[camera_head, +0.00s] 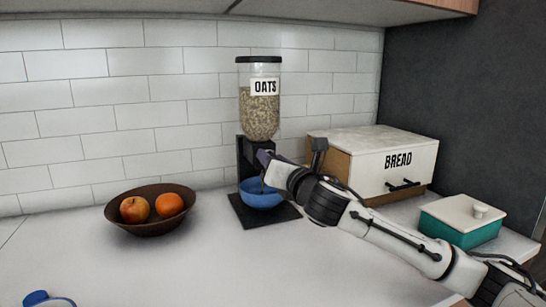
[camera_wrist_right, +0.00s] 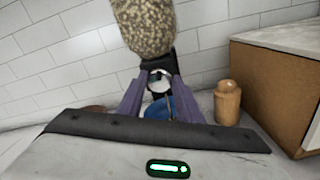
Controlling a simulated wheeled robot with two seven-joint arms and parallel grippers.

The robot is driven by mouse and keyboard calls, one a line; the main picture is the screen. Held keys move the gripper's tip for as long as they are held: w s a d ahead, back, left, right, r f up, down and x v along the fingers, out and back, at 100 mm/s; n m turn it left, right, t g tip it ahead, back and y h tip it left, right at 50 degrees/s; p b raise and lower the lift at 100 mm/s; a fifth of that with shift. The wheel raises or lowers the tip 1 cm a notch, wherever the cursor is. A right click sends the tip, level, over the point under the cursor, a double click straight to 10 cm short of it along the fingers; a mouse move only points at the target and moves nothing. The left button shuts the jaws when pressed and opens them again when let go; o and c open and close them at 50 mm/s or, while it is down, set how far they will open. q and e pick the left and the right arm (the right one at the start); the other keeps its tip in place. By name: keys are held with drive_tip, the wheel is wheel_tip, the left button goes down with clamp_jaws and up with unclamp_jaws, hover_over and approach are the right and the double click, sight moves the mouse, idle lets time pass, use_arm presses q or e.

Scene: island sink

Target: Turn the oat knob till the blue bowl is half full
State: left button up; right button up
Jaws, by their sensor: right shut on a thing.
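The oat dispenser (camera_head: 260,98) stands against the tiled wall, with a clear hopper of oats labelled OATS on a black stand. The blue bowl (camera_head: 262,196) sits upright on the dispenser's black base, below the outlet. My right gripper (camera_head: 264,158) reaches in from the right at the dispenser's front, just above the bowl. In the right wrist view its purple fingers (camera_wrist_right: 160,90) close on the round knob (camera_wrist_right: 159,82) under the hopper. The bowl (camera_wrist_right: 158,110) shows partly between the fingers. How much the bowl holds is hidden. My left gripper is not in view.
A brown bowl (camera_head: 150,228) with two orange-coloured fruits stands to the left. A bread box (camera_head: 385,160) and a teal container with a white lid (camera_head: 462,222) stand to the right. A wooden shaker (camera_wrist_right: 228,102) is right of the dispenser. The front counter is mostly clear.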

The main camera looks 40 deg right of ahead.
use_arm(q)
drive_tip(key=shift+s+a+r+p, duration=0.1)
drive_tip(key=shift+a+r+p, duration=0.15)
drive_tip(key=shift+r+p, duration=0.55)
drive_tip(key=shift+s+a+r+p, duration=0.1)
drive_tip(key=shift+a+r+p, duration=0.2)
drive_tip(key=shift+p, duration=0.75)
use_arm(e)
drive_tip(key=shift+d+f+m, duration=0.1)
drive_tip(key=shift+m, duration=2.35)
drive_tip(key=shift+d+f+m, duration=0.1)
drive_tip(key=shift+m, duration=2.35)
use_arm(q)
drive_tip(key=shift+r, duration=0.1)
use_arm(e)
drive_tip(key=o, duration=1)
drive_tip(key=shift+o, duration=0.2)
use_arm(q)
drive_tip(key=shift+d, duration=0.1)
use_arm(e)
drive_tip(key=shift+s, duration=0.15)
